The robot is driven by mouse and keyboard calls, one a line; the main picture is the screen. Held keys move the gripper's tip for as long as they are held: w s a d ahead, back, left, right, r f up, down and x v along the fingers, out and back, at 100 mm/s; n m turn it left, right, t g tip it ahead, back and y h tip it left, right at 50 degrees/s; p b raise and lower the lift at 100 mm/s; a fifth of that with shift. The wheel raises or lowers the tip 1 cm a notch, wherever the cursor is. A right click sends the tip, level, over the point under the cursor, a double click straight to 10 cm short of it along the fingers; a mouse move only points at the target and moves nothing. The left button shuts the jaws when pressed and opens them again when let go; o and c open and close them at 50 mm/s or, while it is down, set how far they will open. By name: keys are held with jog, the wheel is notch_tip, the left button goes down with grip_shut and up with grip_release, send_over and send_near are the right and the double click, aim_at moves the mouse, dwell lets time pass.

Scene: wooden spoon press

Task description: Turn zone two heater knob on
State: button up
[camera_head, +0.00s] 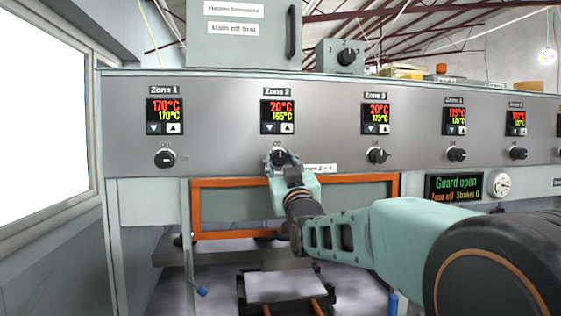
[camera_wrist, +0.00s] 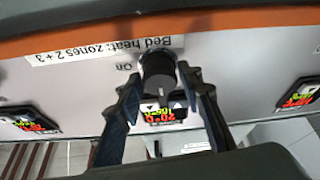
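The zone two heater knob (camera_head: 278,156) is a round dark knob below the Zone 2 display (camera_head: 278,113), which reads 20°C in red over 165°C in yellow. In the wrist view, which is upside down, the black knob (camera_wrist: 157,68) sits between my two dark fingertips. My gripper (camera_head: 284,161) is at the panel face around the knob. In the wrist view, its fingers (camera_wrist: 157,76) stand apart on either side of the knob, with what looks like a narrow gap. Contact cannot be made out clearly. My gripper partly covers the knob in the head view.
The Zone 1 knob (camera_head: 165,158) is to the left, its display (camera_head: 164,117) reading 170°C. The Zone 3 knob (camera_head: 377,155) is to the right. An orange frame (camera_head: 225,183) lies below the panel. A screen (camera_head: 454,187) reads "Guard open".

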jog(key=c, duration=0.7)
